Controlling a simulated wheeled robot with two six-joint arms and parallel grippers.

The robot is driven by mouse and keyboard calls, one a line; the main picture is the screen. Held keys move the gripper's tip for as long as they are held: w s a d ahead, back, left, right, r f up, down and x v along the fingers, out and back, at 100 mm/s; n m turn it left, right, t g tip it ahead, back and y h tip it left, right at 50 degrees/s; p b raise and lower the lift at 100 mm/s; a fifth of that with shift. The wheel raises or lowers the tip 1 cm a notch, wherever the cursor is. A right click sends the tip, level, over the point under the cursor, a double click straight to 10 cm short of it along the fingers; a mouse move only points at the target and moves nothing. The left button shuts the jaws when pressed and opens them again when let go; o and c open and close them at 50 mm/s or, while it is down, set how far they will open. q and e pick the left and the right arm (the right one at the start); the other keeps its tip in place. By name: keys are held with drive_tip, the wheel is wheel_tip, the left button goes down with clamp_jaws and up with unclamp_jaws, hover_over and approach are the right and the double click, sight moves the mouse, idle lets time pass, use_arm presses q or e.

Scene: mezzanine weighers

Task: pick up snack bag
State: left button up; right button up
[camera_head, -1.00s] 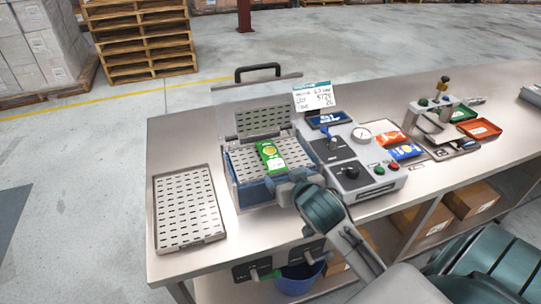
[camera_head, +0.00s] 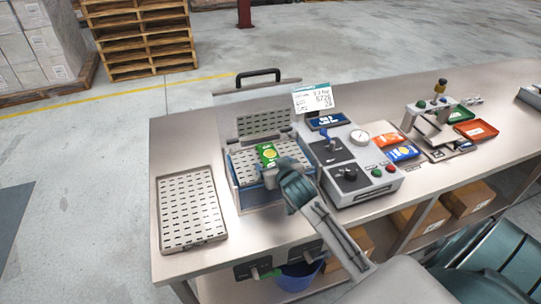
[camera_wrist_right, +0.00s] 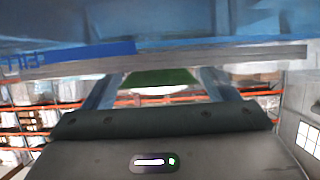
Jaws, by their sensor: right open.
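The green snack bag (camera_head: 266,153) with a yellow patch lies on the perforated plate inside the open chamber machine (camera_head: 240,193). My right gripper (camera_head: 276,172) reaches over the chamber's front edge and covers the near end of the bag. It is open. In the right wrist view the green bag (camera_wrist_right: 162,77) shows between the two fingers; I cannot tell whether they touch it. A blue band, apparently part of the machine, crosses the top of that view. My left gripper is not in view.
A perforated tray (camera_head: 190,208) lies to the left on the steel bench. A control box (camera_head: 362,178) with knobs and buttons stands right of the chamber. An orange bag (camera_head: 386,141) and a blue bag (camera_head: 402,152) lie beyond it. The raised clear lid (camera_head: 225,112) stands behind.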

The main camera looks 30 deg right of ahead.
sight(269, 152)
drive_tip(key=c, duration=1.1)
drive_tip(key=shift+r, duration=0.15)
drive_tip(key=shift+r+b, duration=0.25)
drive_tip(key=shift+b, duration=0.05)
drive_tip(key=shift+s+a+r+b, duration=0.15)
drive_tip(key=shift+r+b, duration=0.25)
drive_tip(key=shift+r, duration=0.25)
drive_tip(key=shift+s+d+r+b, duration=0.15)
drive_tip(key=shift+r+b, duration=0.2)
drive_tip(key=shift+r, duration=0.25)
drive_tip(key=s+a, duration=0.1)
drive_tip(key=s, duration=0.4)
drive_tip(key=s+a+r+b, duration=0.1)
drive_tip(key=s+a, duration=0.1)
drive_tip(key=s, duration=0.3)
drive_tip(key=s+a, duration=0.1)
drive_tip(key=s, duration=0.3)
drive_tip(key=shift+s+a+r+b, duration=0.3)
drive_tip(key=shift+s+r, duration=0.05)
drive_tip(key=shift+s, duration=0.05)
